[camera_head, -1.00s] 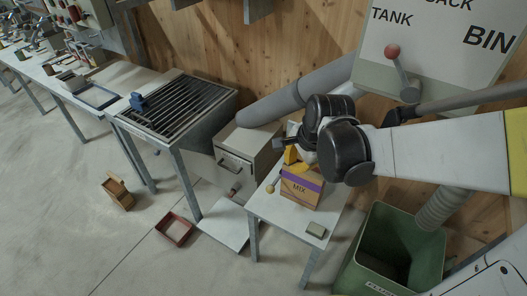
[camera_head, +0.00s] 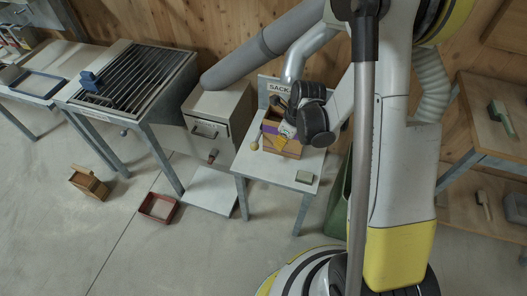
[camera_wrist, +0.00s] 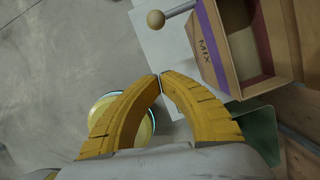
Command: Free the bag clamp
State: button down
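A box marked MIX (camera_wrist: 210,45) with a purple band stands on a small white table (camera_head: 268,168); its top looks open in the wrist view. It also shows in the head view (camera_head: 270,127), partly hidden by my gripper. A pale ball knob (camera_wrist: 156,19) on a short metal rod sticks out beside the box; it also shows in the head view (camera_head: 254,146). No other clamp part can be made out. My gripper (camera_wrist: 160,75) has its yellow fingertips together, with nothing visible between them. It is close to the box, apart from the knob.
A SACK sign (camera_head: 279,86) stands behind the table, below a grey duct (camera_head: 245,63). A grey cabinet (camera_head: 213,128) stands left. A red frame (camera_head: 158,207) and wooden box (camera_head: 89,184) lie on the floor.

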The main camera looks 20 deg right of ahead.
jog(key=w+a+f+b, duration=0.4)
jog(key=f+b, duration=0.1)
jog(key=f, duration=0.4)
jog(key=shift+w+a, duration=0.2)
jog(key=shift+w, duration=0.2)
